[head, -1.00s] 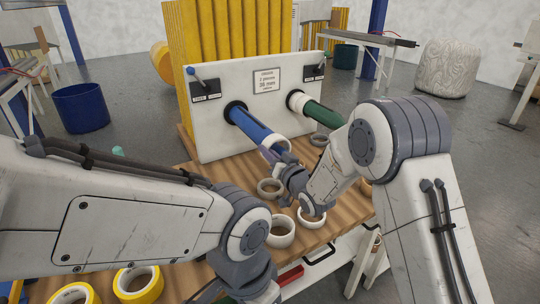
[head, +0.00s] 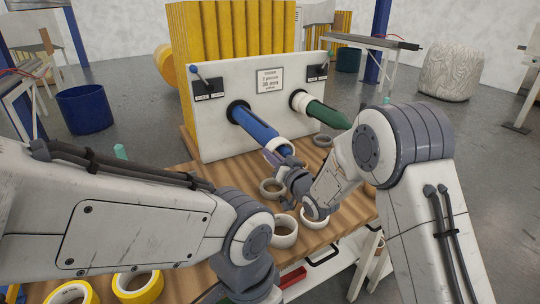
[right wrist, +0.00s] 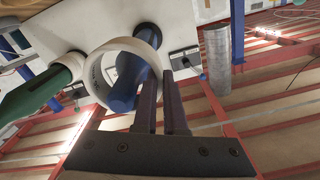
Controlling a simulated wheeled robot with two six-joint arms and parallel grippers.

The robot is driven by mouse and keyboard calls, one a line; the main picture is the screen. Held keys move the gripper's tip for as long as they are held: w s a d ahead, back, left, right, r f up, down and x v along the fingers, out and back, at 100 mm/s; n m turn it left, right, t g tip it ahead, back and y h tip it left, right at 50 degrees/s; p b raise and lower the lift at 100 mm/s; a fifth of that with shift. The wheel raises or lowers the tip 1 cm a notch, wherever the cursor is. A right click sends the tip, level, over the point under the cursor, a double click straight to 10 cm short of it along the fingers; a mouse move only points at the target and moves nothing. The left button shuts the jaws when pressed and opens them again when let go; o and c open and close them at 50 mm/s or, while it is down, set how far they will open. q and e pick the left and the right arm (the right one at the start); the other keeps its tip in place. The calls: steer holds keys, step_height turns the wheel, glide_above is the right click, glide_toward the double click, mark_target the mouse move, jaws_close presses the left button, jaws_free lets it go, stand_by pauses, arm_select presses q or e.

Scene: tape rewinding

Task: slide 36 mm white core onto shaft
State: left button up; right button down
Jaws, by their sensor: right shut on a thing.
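My right gripper (head: 287,160) is shut on a white core (head: 280,146) at the free end of the blue shaft (head: 255,125). In the right wrist view its two dark fingers (right wrist: 166,78) pinch the wall of the white core (right wrist: 92,78). The blue shaft (right wrist: 126,88) shows through the core's opening, close to the wall on the finger side. I cannot tell how far the shaft's tip reaches into the core. The left arm fills the lower left of the head view; its gripper fingers are not visible.
The shafts stick out from a white panel (head: 215,135). A green shaft (head: 328,115) to the right has a white ring (head: 299,100) at its base. Loose rings lie on the wooden table (head: 180,180), including one ring (head: 285,240) in front. Yellow rolls (head: 150,292) lie near the left arm.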

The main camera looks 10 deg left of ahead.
steer(key=shift+w+d+f+b, duration=0.1)
steer(key=shift+f+b, duration=0.35)
steer(key=shift+f, duration=0.15)
steer(key=c, duration=0.9)
jaws_free()
steer(key=shift+r, duration=0.1)
steer(key=b+v, duration=0.1)
steer(key=v, duration=0.9)
steer(key=shift+s+d, duration=0.15)
steer(key=shift+s, duration=0.05)
